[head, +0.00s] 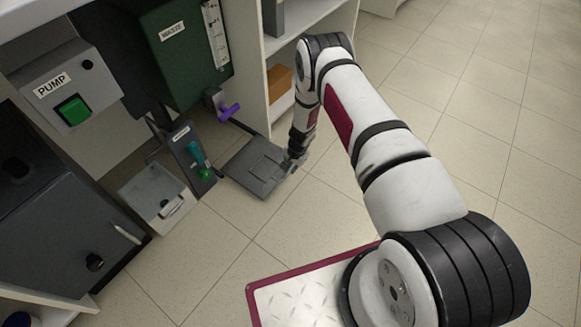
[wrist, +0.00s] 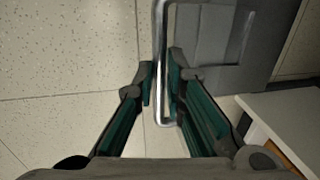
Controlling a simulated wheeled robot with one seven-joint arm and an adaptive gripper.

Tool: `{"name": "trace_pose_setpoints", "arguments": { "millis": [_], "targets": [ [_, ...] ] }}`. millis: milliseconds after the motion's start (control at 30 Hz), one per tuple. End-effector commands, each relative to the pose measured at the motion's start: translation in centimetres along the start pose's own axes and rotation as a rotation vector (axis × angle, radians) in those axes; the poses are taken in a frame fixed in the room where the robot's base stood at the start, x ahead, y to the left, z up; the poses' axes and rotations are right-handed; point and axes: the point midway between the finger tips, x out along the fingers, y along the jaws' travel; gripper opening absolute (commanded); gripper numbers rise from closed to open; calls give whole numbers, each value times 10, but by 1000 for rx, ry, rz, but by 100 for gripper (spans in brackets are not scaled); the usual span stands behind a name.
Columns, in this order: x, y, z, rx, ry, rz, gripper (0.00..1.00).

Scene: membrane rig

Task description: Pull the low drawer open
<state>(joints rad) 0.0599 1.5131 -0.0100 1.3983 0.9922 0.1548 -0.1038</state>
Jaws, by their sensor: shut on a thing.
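The low drawer (head: 258,168) appears in the head view as a dark grey, flat piece close to the floor, below the green tank. My gripper (head: 292,162) reaches down to its right edge. In the wrist view, the drawer's grey face (wrist: 215,45) fills the upper right. Its shiny metal bar handle (wrist: 160,35) runs between the fingers of my gripper (wrist: 161,75), which is shut on the bar. The handle is too small and covered to make out in the head view. I cannot tell how far the drawer is out.
A white shelf unit (head: 256,75) with an orange-brown box (head: 280,84) stands close behind my gripper. The tiled floor at right is clear.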

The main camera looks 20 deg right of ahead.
Motion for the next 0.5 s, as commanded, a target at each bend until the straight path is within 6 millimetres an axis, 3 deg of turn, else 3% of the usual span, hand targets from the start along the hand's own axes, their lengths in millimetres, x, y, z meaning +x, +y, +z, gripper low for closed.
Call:
{"name": "trace_pose_setpoints", "arguments": {
  "millis": [267,300,367,500],
  "targets": [
    [0,0,1,-1,-2,1,0],
    [0,1,1,-1,-2,1,16],
    [0,1,1,-1,-2,1,29],
    [0,0,1,0,-2,1,31]
  ]
}}
